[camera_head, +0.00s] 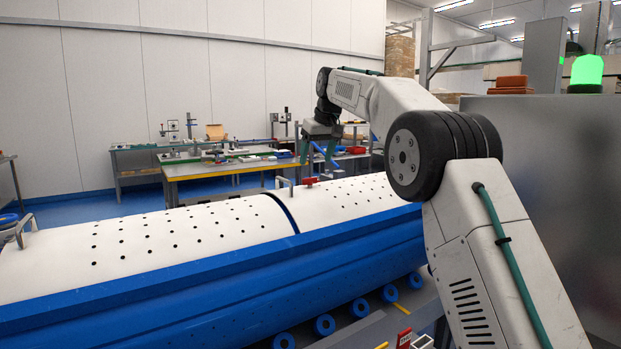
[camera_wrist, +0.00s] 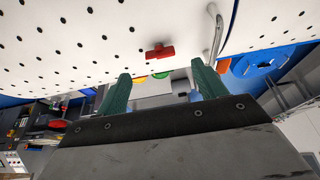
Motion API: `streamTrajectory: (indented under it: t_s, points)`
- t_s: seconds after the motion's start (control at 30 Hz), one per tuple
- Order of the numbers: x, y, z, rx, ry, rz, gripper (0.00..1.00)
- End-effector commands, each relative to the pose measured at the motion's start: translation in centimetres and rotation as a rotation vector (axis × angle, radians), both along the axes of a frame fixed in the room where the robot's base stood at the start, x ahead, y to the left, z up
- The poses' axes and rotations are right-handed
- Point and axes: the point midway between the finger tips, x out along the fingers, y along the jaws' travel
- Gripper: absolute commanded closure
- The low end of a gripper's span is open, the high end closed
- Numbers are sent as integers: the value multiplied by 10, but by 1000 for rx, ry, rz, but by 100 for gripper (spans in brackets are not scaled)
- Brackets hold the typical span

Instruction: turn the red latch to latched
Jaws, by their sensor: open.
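The red latch (camera_head: 310,181) sits on top of the white, perforated tub cover (camera_head: 345,197), near its far edge. In the wrist view the latch (camera_wrist: 160,52) shows as a short red bar lying across the picture. My gripper (camera_head: 318,162) is above the latch in the head view, with green fingers apart and nothing between them. In the wrist view my gripper (camera_wrist: 161,76) has the latch beyond its fingertips, sideways between them and not touching. I cannot tell from its look which position the latch is in.
A metal handle (camera_head: 284,183) stands close to the latch; it also shows in the wrist view (camera_wrist: 215,32). The blue tub body (camera_head: 200,285) rests over blue rollers. Workbenches (camera_head: 215,170) stand behind. A grey cabinet (camera_head: 570,170) is at the right.

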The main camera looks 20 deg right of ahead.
Motion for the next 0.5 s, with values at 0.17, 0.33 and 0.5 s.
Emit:
streamTrajectory:
  t_s: [0.17, 0.33, 0.5]
  points:
    - [11, 2, -14, 0, -4, 5, 30]
    - [20, 5, -40, 0, -3, 5, 30]
    - [29, 8, -62, 1, -4, 4, 30]
